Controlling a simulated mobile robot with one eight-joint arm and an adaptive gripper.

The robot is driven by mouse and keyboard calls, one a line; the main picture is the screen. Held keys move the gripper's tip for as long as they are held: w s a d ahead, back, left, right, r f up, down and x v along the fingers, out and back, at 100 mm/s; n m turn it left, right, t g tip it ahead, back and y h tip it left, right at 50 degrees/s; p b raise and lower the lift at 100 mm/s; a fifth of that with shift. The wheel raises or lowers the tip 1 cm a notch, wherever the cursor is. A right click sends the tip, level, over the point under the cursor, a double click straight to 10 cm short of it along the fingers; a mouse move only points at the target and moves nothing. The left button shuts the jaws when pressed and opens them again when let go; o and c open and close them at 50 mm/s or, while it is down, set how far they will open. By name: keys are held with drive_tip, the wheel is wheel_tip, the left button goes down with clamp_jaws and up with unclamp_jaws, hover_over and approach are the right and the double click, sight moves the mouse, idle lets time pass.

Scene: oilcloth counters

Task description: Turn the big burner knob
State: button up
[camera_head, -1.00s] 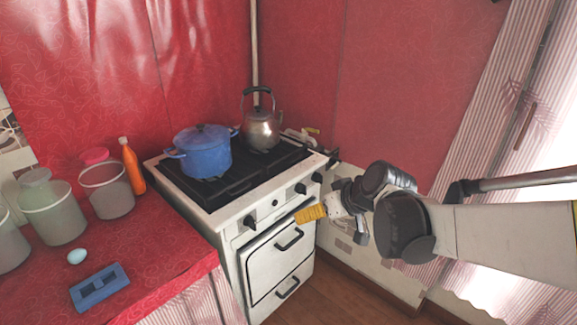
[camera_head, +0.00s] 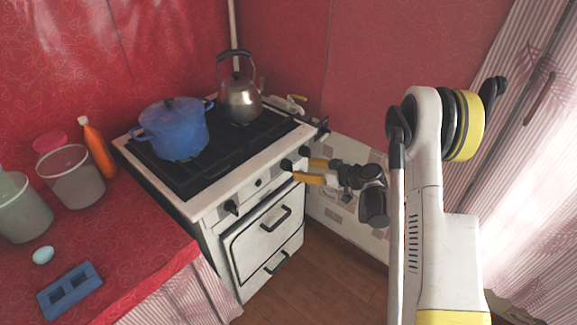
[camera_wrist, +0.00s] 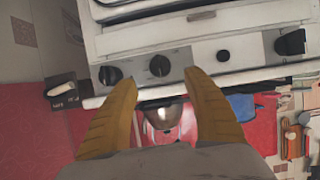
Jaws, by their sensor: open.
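The white stove (camera_head: 215,212) has a front panel with dark round knobs. One knob (camera_head: 287,165) is right in front of my gripper (camera_head: 303,169), whose yellow fingers are spread apart. In the wrist view this knob (camera_wrist: 160,65) sits between and just beyond the two fingertips of my gripper (camera_wrist: 160,79), with no visible contact. A neighbouring knob (camera_wrist: 110,75) lies by one fingertip; it also shows in the head view (camera_head: 305,152). Another knob (camera_head: 231,207) is at the panel's left end. No marking shows which knob is for the big burner.
A blue pot (camera_head: 176,130) and a metal kettle (camera_head: 240,102) stand on the stove top. The oven door has a dark handle (camera_head: 275,219) below the panel. The red counter (camera_head: 130,240) is to the left. Floor (camera_head: 330,265) is clear before the stove.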

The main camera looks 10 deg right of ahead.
sight(288, 166)
drive_tip(key=b+x, duration=0.2)
drive_tip(key=x, duration=0.6)
drive_tip(key=shift+w+a+f+b, duration=0.1)
drive_tip(key=shift+w+f+b, duration=0.1)
drive_tip(key=shift+b, duration=0.1)
drive_tip(key=shift+c, duration=0.5)
drive_tip(key=c, duration=1.1)
